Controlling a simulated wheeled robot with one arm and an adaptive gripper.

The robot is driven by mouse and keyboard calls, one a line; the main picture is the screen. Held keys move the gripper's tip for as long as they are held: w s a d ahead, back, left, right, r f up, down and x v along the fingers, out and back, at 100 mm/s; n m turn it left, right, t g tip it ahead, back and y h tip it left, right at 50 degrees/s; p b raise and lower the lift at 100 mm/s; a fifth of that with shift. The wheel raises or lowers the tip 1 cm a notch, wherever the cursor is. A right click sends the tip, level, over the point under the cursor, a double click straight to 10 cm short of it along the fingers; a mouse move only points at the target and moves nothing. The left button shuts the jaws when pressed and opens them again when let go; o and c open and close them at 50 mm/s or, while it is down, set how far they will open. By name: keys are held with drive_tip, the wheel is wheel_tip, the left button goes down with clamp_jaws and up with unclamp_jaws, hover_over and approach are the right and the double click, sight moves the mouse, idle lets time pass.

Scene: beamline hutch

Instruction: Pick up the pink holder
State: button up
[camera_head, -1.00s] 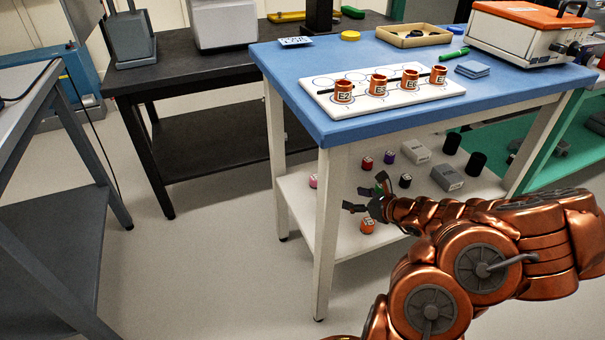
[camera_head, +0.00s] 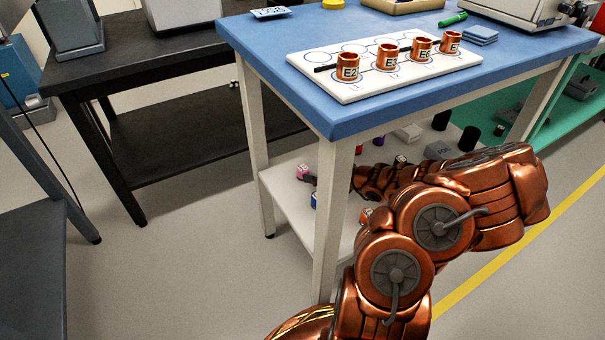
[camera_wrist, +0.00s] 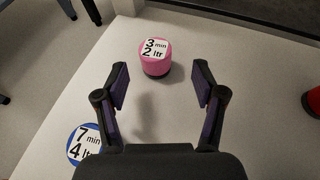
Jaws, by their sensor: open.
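The pink holder (camera_wrist: 155,62) stands upright on the white lower shelf (camera_wrist: 210,40) in the wrist view, with a white label reading "3 min 2 ltr". My gripper (camera_wrist: 160,86) is open, its two fingers spread, with the holder just beyond the fingertips and roughly between their lines. It does not touch the holder. In the head view the pink holder (camera_head: 303,171) shows small on the lower shelf near the left front table leg. There my gripper (camera_head: 309,180) is partly hidden by that leg and my arm.
A blue holder (camera_wrist: 86,143) labelled "7 min 4 ltr" stands close to my left finger. A red item (camera_wrist: 312,102) is at the right edge. The table leg (camera_head: 328,215) and blue tabletop (camera_head: 280,70) bound the shelf space. Copper cups (camera_head: 387,57) stand on a white board above.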

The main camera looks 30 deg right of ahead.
sight(305, 169)
drive_tip(key=b+x, duration=0.2)
drive_tip(key=x, duration=0.1)
drive_tip(key=shift+w+a, duration=0.15)
drive_tip(key=shift+a, duration=0.25)
drive_tip(key=shift+w+a+f+b, duration=0.1)
drive_tip(key=shift+w+b, duration=0.1)
drive_tip(key=shift+w, duration=0.25)
drive_tip(key=shift+w+a+f+b, duration=0.1)
drive_tip(key=shift+w+b, duration=0.1)
drive_tip(key=shift+w, duration=0.2)
drive_tip(key=shift+c, duration=0.3)
drive_tip(key=c, duration=1.2)
drive_tip(key=shift+r, duration=0.1)
